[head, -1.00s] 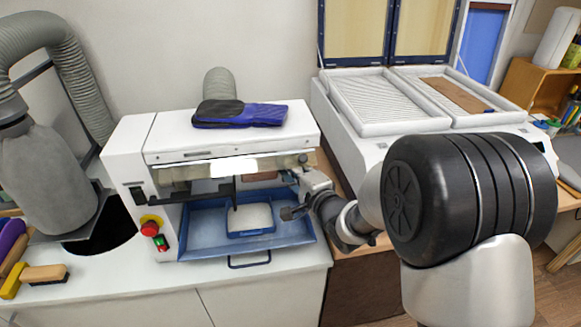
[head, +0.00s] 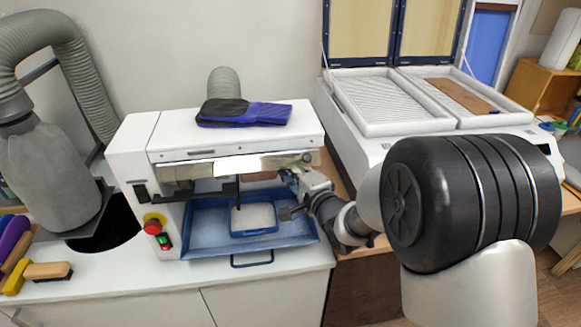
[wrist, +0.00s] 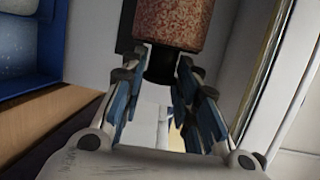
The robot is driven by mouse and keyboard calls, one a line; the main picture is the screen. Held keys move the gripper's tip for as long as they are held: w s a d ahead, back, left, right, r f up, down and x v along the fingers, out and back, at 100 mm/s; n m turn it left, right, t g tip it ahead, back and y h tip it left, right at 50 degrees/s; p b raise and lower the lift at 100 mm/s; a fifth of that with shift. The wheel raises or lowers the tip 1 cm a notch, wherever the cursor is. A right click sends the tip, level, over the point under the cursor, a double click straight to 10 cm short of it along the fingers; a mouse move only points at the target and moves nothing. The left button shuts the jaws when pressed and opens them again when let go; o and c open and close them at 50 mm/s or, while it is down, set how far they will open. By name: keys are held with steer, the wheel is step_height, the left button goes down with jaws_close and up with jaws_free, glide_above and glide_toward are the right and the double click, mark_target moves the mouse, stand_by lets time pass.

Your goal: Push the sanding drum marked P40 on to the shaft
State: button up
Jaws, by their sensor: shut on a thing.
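The sanding drum (wrist: 180,22) is a reddish-brown, speckled cylinder with a dark hub (wrist: 163,62) at its near end. No P40 mark can be read on it. My gripper (wrist: 164,74) has its blue-padded fingers closed around the dark hub. In the head view my gripper (head: 298,184) reaches into the right end of the white sanding machine (head: 135,160). Part of the drum (head: 262,178) shows as a brownish patch under the hood. The shaft cannot be made out, so I cannot tell whether the drum is on it.
A blue tray (head: 205,240) with a smaller blue-rimmed tray (head: 255,220) lies below the drum. Dark blue gloves (head: 245,113) lie on the machine. A red stop button (head: 152,227) is at its left front. A white forming press (head: 385,110) stands to the right.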

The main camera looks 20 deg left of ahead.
steer(key=shift+s+a+b, duration=0.25)
steer(key=shift+s+a, duration=0.1)
steer(key=shift+a, duration=0.25)
steer(key=shift+s+a+b, duration=0.2)
steer(key=shift+s+a, duration=0.15)
steer(key=shift+a, duration=0.2)
stand_by(1.0)
steer(key=shift+s+a+r+b, duration=0.1)
steer(key=shift+a+r+b, duration=0.15)
steer(key=shift+b, duration=0.05)
stand_by(1.2)
steer(key=o, duration=1)
steer(key=shift+c, duration=0.2)
steer(key=shift+o, duration=1.3)
steer(key=shift+f, duration=0.1)
steer(key=shift+o, duration=0.6)
steer(key=shift+f, duration=0.1)
steer(key=f+b+v, duration=0.1)
steer(key=v, duration=0.9)
steer(key=shift+s+r, duration=0.1)
steer(key=shift+r, duration=0.05)
